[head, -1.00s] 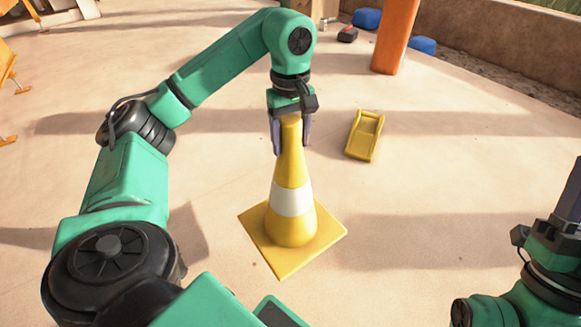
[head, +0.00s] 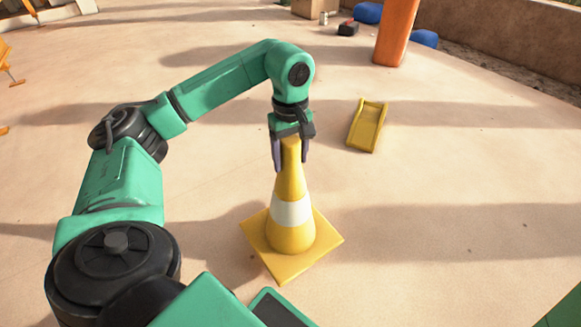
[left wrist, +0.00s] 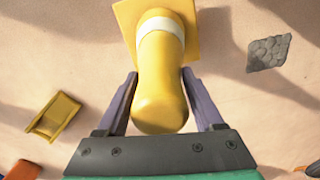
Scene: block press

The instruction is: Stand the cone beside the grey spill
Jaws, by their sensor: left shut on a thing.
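My left gripper (head: 291,160) is shut on the top of the yellow cone (head: 289,233), which has a white band and a square yellow base. The cone is upright; I cannot tell whether its base touches the ground. The left wrist view shows the cone (left wrist: 161,85) between the fingers (left wrist: 162,98). A rough grey patch (left wrist: 268,53), which looks like the grey spill, lies on the ground to the right of the cone there, apart from its base. I do not see this patch in the head view. My right gripper is out of view.
A small yellow slide (head: 367,126) lies to the right of the cone. An orange post (head: 396,32), blue things (head: 368,13) and a low wall (head: 500,45) stand farther back. The sandy ground around the cone is largely clear.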

